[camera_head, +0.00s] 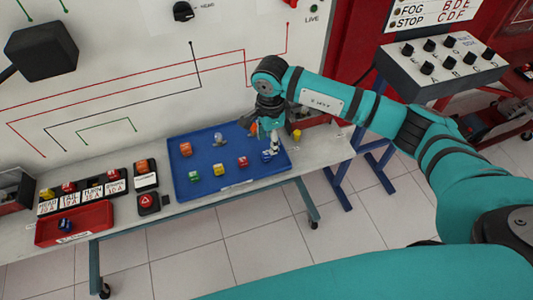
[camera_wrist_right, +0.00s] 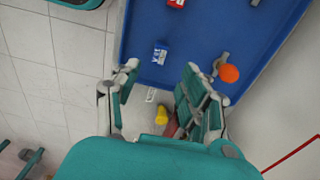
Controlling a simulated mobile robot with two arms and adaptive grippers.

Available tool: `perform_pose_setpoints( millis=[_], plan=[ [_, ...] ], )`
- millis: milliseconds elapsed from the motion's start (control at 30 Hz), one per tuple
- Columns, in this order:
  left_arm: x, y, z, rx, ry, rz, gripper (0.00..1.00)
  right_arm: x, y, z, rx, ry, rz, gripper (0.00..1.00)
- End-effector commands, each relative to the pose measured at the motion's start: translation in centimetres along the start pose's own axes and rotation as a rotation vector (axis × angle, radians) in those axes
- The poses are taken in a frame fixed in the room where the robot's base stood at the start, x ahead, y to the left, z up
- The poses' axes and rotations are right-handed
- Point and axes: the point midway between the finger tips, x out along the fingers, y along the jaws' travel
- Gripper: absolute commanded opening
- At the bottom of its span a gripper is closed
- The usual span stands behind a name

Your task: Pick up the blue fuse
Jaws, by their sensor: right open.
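The blue fuse (camera_head: 267,156) lies on the blue tray (camera_head: 235,184) near its right end. In the right wrist view the blue fuse (camera_wrist_right: 160,53) has a white label and lies just beyond the fingertips, in line with the gap between them. My right gripper (camera_head: 266,137) is open and empty above that end of the tray, and partly overlaps the fuse in the head view. Its two fingers also show apart in the right wrist view (camera_wrist_right: 159,70). I see no contact with the fuse. My left gripper is not in view.
Red (camera_head: 243,161), yellow (camera_head: 219,169), green (camera_head: 194,176) and orange (camera_head: 186,148) pieces and a clear bulb (camera_head: 219,139) are on the tray. A yellow piece (camera_head: 297,135) stands right of it. A red bin (camera_head: 75,226) at left holds another dark blue piece. The wiring board rises behind.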

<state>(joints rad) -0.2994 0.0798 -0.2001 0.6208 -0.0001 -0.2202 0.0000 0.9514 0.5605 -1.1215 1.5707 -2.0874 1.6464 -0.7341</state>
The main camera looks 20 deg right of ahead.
Motion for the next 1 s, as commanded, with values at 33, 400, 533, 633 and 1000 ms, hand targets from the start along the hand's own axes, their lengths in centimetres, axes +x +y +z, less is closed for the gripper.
perform_pose_setpoints(
  millis=[33,400,533,633,1000],
  plan=[
    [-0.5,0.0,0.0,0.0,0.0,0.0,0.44,0.5,0.2,0.0,0.0,0.0,0.005,0.44],
    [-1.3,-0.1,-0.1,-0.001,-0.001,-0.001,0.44,4.6,0.4,-0.1,0.001,0.0,0.001,0.44],
    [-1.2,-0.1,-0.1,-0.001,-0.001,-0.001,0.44,4.6,0.4,-0.1,0.0,0.0,0.0,0.44],
    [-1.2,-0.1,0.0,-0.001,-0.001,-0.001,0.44,4.6,0.4,-0.1,0.0,0.0,0.0,0.38],
    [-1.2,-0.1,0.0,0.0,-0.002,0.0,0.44,4.5,0.3,-0.1,0.0,0.0,0.0,0.01]
  ],
)
